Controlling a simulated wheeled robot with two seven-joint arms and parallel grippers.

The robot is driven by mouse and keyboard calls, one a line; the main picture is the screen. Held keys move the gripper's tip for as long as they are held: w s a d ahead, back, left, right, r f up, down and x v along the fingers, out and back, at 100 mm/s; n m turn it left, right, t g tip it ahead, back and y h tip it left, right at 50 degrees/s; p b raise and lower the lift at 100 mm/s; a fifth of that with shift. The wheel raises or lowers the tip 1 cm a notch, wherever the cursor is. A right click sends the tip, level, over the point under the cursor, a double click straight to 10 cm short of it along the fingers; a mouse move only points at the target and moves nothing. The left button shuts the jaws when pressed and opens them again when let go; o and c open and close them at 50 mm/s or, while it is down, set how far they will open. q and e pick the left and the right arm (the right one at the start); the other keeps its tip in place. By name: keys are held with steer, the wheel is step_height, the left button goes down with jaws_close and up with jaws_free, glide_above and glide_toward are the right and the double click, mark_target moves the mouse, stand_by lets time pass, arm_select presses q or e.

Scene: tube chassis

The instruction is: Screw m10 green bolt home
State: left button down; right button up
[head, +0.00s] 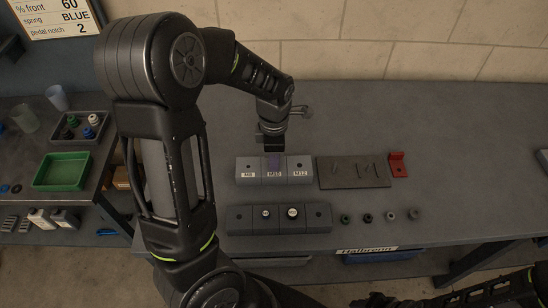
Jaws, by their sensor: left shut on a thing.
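My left gripper (272,147) points down directly over the middle block, marked M10, of a grey block row (248,168) marked M8, M10 and M12. It is shut, and what it holds is hidden by the fingers; I take it to be the m10 green bolt, whose green colour I cannot make out. How deep the bolt sits cannot be seen. My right gripper (375,300) is partly in view at the bottom edge, and its jaws are unclear.
A grey rack (240,220) with two pale-topped pieces stands in front. A dark plate (352,172) and a red bracket (398,165) are right of the blocks. A green bin (62,171) is on the left bench.

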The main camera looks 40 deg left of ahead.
arm_select(q)
steer(key=m, duration=0.5)
steer(key=m, duration=0.4)
steer(key=shift+b, duration=0.4)
steer(key=shift+m, duration=0.6)
steer(key=shift+w, duration=0.1)
steer(key=m, duration=0.3)
steer(key=shift+m, duration=1.1)
